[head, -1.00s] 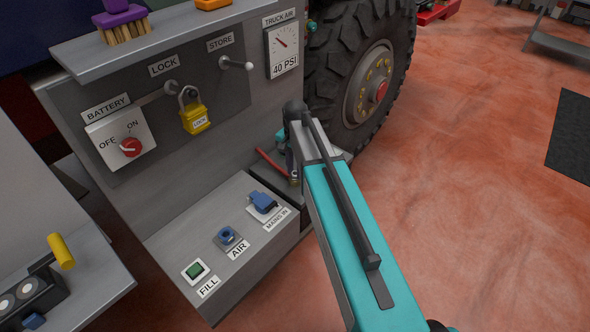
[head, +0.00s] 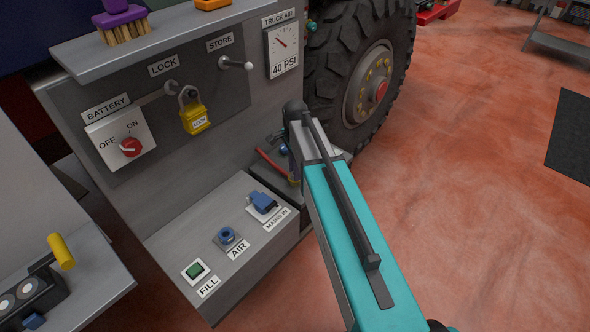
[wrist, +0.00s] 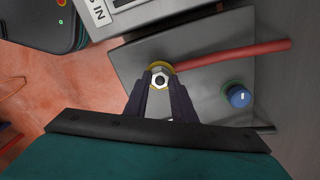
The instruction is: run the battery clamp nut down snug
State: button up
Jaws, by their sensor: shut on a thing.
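The battery clamp nut (wrist: 160,80) is a silver hex nut on a brass-coloured clamp (wrist: 157,66), from which a red cable (wrist: 235,56) runs to the right in the wrist view. My gripper (wrist: 161,85) has its two dark fingers closed on the sides of the nut. In the head view my arm covers the nut and most of the gripper, and the red cable (head: 270,162) shows just left of it. The battery top (wrist: 205,90) is a grey surface under the clamp. How far down the nut sits cannot be told.
A blue knob-like cap (wrist: 238,96) sits on the battery right of my fingers. The grey panel's lower ledge, with the blue mains inlet (head: 263,203), stands close left of my arm. The truck wheel (head: 372,88) is behind. Open red floor lies to the right.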

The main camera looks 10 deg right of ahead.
jog(key=shift+w+a+r, duration=0.15)
jog(key=shift+w, duration=0.05)
jog(key=o, duration=0.9)
jog(key=shift+o, duration=0.8)
jog(key=shift+s, duration=0.1)
notch_tip(320, 180, up, 14)
jog(key=b, duration=0.2)
jog(key=shift+s+f, duration=0.1)
jog(key=shift+f, duration=0.1)
